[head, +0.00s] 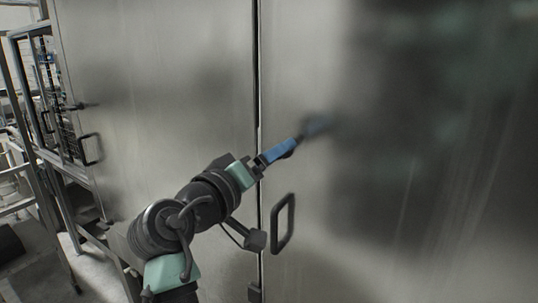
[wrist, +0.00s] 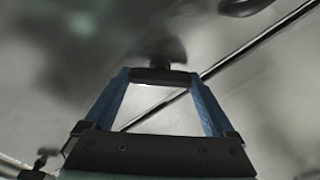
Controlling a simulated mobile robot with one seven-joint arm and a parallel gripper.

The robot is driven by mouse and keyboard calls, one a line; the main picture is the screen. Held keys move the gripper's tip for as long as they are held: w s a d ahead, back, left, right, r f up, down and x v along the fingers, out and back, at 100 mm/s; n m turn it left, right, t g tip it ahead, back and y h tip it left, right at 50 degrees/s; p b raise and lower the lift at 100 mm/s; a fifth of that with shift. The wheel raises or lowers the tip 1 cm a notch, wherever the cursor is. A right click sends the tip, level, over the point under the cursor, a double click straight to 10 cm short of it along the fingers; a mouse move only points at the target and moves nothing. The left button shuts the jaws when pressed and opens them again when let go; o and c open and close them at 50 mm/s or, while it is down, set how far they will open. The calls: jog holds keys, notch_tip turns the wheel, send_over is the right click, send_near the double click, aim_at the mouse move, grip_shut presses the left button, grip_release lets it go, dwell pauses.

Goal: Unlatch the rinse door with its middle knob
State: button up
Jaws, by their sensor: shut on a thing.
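The rinse door is a brushed steel panel (head: 400,200) to the right of a dark vertical seam in the head view. My gripper (head: 290,147) has blue fingers and reaches up to this panel just right of the seam. In the wrist view my gripper (wrist: 160,77) is shut on a dark knob (wrist: 163,50), which shows just beyond the fingertips against the steel. In the head view the knob is mostly hidden by the fingers, and a dark blurred reflection lies beyond them. Whether the latch is turned cannot be told.
A black D-shaped handle (head: 283,222) stands out from the steel below my gripper, right of the seam. Another black handle (head: 91,149) is on the left. A metal frame (head: 40,100) with rails stands at the far left. The steel right of my gripper is clear.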

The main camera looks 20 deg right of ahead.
jog(key=shift+n+p, duration=2.45)
jog(key=shift+n, duration=2.15)
jog(key=o, duration=1.1)
jog(key=shift+c, duration=0.2)
jog(key=b+v, duration=0.5)
jog(key=v, duration=0.8)
jog(key=shift+b, duration=0.4)
